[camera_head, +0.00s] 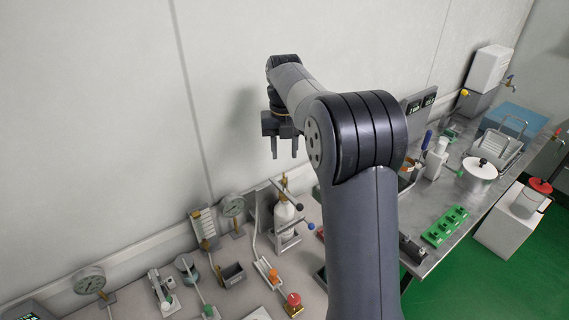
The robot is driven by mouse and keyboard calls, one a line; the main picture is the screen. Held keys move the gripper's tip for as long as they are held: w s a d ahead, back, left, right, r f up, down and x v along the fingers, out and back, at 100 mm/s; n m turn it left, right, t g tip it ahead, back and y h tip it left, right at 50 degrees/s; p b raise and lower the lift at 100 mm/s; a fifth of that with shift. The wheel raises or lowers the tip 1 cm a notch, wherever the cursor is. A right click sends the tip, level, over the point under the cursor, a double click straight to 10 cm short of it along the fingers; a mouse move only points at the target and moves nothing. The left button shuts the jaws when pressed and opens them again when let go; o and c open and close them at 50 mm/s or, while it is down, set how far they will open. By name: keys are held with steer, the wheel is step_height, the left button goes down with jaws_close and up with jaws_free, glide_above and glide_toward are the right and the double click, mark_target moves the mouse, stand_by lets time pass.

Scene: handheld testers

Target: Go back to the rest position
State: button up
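My gripper (285,148) is at the end of my raised arm, in the upper middle of the view. Its two fingers point down and stand apart with a gap between them. Nothing shows between the fingers. It hangs in the air in front of the pale wall, above the bench with the testers. My own arm covers the middle of the bench.
Pressure gauges (90,281) (233,206), a white bottle in a stand (285,215) and small valves stand on the left bench. On the right bench are a white pot (480,170), a green block (444,226) and a wire rack (497,146). Green floor (470,285) is clear at lower right.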

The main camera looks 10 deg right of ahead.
mark_target(284, 180)
steer(key=shift+r, duration=0.45)
steer(key=shift+f, duration=0.15)
step_height(284, 180, down, 10)
steer(key=shift+f+p, duration=0.1)
steer(key=shift+p, duration=0.65)
steer(key=shift+f, duration=0.1)
steer(key=shift+m, duration=0.3)
